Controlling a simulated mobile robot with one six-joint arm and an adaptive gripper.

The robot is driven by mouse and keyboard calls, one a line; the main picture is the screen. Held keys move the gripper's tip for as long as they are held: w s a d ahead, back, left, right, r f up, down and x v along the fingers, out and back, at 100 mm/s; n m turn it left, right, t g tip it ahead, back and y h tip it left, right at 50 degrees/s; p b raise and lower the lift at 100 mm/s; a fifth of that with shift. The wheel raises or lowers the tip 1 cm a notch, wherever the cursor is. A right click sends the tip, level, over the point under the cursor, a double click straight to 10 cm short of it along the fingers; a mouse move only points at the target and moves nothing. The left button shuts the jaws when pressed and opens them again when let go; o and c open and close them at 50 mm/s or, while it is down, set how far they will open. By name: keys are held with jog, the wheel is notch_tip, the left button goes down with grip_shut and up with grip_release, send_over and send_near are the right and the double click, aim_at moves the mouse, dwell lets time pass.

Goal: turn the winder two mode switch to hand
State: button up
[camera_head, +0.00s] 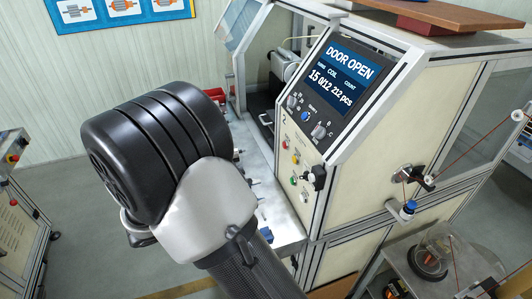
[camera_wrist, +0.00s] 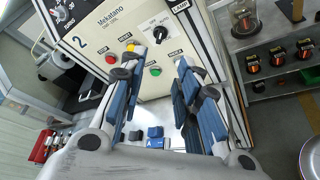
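The winder two panel (camera_wrist: 100,30) bears a large "2" and fills the upper wrist view. In the head view a black knob (camera_head: 317,177) shows at the panel's lower right. My gripper (camera_wrist: 158,72) is open and empty, its blue-padded fingers pointing at the panel below the switch, with the switch beyond the gap between the tips.
Red (camera_wrist: 111,59), yellow and green (camera_wrist: 154,71) buttons sit near the knob. The display (camera_head: 345,74) reads DOOR OPEN. Other dials (camera_head: 319,131) sit below it. A metal work ledge (camera_head: 270,195) runs left of the panel. A shelf with several copper-wound parts (camera_wrist: 277,56) stands at right.

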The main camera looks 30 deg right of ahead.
aim_at(302, 178)
jog(key=x, duration=1.7)
jog(key=shift+s+d, duration=0.15)
jog(key=shift+d, duration=0.05)
jog(key=shift+c, duration=0.4)
grip_shut()
